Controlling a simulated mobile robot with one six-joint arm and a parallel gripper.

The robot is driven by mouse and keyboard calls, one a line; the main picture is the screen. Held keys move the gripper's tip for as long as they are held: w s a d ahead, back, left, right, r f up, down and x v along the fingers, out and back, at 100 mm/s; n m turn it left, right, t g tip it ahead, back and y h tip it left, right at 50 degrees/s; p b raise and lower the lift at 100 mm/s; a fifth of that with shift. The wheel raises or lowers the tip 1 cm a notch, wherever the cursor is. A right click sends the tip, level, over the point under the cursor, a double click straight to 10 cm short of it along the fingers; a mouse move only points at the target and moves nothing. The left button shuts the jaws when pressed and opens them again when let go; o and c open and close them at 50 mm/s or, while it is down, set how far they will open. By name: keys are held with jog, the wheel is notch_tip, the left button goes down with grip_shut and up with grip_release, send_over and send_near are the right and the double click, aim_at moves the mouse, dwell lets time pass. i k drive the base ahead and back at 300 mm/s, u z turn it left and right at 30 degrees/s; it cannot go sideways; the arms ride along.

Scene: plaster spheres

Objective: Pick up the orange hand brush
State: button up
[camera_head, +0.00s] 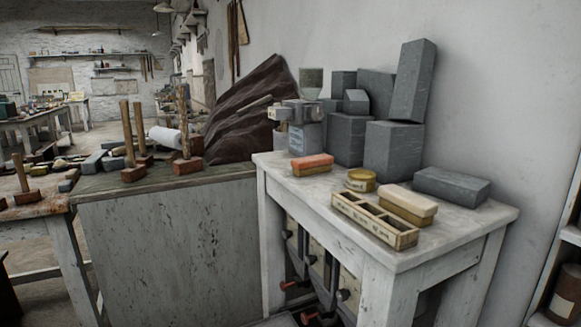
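A small block-shaped object with an orange top and a paler lower part, which looks like the orange hand brush (312,164), lies on the white worktable (465,225). It is near the table's left back side, in front of a grey metal device (305,138). Nothing covers its top, and it stands apart from the round tin (361,180) to its right. My gripper is not in view.
A wooden compartment box (375,220) and a cream-topped block (407,203) sit toward the table's front. A dark slab (452,186) lies at the right. Grey stone blocks (393,150) stand against the wall. A lower bench (170,240) adjoins on the left.

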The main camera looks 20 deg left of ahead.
aim_at(315, 165)
jog(key=z, duration=0.3)
jog(key=k, duration=0.2)
jog(key=u, duration=3.1)
jog(key=k, duration=0.65)
jog(key=z, duration=0.25)
jog(key=i, duration=1.45)
jog(key=u, duration=0.05)
